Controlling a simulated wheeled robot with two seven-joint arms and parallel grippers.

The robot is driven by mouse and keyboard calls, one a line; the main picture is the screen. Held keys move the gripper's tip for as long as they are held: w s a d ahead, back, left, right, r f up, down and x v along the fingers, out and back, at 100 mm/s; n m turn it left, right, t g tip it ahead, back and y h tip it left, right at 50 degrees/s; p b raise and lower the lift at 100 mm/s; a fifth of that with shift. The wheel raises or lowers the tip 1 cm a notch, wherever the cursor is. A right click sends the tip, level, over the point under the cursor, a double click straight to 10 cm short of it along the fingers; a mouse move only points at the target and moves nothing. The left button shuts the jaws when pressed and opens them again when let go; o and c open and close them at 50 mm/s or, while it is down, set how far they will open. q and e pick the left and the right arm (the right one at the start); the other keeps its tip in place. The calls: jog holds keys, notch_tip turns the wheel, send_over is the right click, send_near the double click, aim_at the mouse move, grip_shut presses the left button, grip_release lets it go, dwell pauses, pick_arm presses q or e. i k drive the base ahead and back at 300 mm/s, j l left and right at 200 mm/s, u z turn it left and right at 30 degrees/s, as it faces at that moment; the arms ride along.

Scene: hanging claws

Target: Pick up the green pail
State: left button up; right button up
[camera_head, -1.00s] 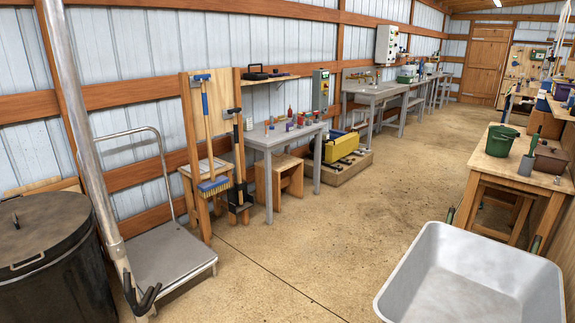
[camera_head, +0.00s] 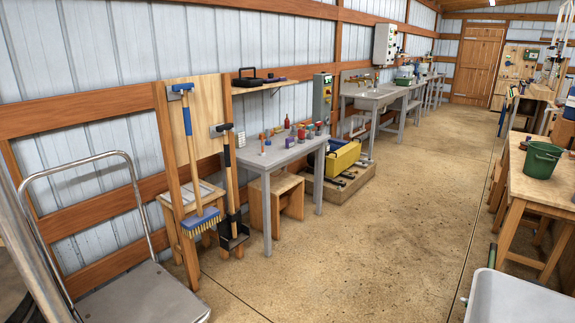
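The green pail (camera_head: 542,160) stands upright on a wooden workbench (camera_head: 534,188) at the right side of the head view. Its rim faces up and a handle shows along its side. Nothing touches it from above. Neither of my grippers shows in the head view, so their state is hidden.
A grey-white tub (camera_head: 515,300) fills the lower right corner, in front of the bench. A flat metal cart (camera_head: 145,292) stands at the lower left. A broom (camera_head: 203,220) hangs by the wall. A grey table (camera_head: 268,158) lines the wall. The middle floor (camera_head: 370,230) is clear.

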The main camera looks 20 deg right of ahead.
aim_at(541, 161)
jog(key=i+l+z, duration=0.15)
jog(key=i+z, duration=0.2)
jog(key=i, duration=0.2)
jog(key=i+z, duration=0.4)
jog(key=i+j+z, duration=0.2)
jog(key=i+z, duration=0.15)
jog(key=i, duration=0.25)
jog(key=i+l+z, duration=0.2)
jog(key=i, duration=0.4)
jog(key=i+j+z, duration=0.15)
jog(key=i, duration=0.5)
jog(key=i+j+z, duration=0.2)
jog(key=i, duration=0.4)
jog(key=i+j+z, duration=0.15)
jog(key=i, duration=0.5)
jog(key=l, duration=0.1)
